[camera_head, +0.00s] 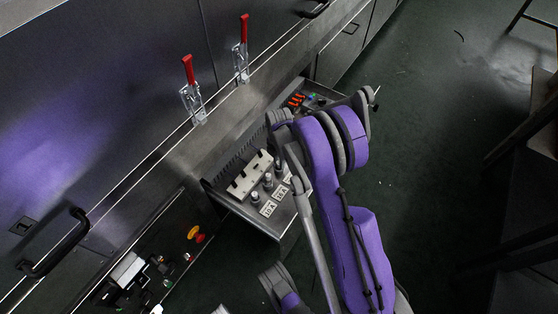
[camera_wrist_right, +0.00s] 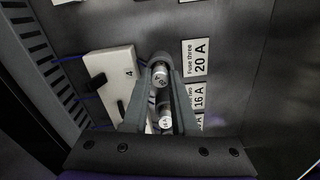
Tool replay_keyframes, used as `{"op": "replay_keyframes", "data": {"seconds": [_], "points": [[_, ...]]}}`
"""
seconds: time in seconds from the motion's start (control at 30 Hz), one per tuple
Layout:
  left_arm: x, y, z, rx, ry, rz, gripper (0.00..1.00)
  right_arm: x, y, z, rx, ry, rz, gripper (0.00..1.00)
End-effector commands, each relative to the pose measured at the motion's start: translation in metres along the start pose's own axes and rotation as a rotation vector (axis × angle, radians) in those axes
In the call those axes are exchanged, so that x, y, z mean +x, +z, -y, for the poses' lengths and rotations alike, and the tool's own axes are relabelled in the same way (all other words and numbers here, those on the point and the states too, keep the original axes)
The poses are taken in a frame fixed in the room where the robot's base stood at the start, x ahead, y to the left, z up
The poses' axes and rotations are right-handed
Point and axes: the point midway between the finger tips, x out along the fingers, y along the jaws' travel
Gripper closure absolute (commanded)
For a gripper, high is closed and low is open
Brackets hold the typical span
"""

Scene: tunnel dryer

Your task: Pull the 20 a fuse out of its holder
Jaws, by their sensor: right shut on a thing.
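My right gripper (camera_wrist_right: 161,78) is shut on a silver cylindrical fuse, the 20 A fuse (camera_wrist_right: 160,74), with its fingers on either side. It lines up with the "Fuse three 20 A" label (camera_wrist_right: 195,57). The fuse's lower end and its holder are hidden, so I cannot tell whether it is seated. A second silver fuse (camera_wrist_right: 165,121) stands beside it, nearer the 16 A label (camera_wrist_right: 199,96). In the head view my right arm reaches over the open drawer (camera_head: 285,225) and hides the gripped fuse.
A cream block (camera_wrist_right: 113,68) marked 4 with dark switches sits beside the fuses; it also shows in the head view (camera_head: 248,176). Open dark floor (camera_head: 430,100) lies to the right.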

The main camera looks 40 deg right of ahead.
Motion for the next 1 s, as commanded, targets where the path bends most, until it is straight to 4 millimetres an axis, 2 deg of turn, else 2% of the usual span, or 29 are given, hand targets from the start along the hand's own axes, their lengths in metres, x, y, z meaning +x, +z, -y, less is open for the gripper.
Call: {"op": "replay_keyframes", "data": {"seconds": [1.0], "points": [[-0.006, -0.0014, 0.0, 0.0, 0.0, -0.002, 0.44, -0.0085, 0.0, 0.0001, 0.0, 0.0, 0.0, 1.0]]}}
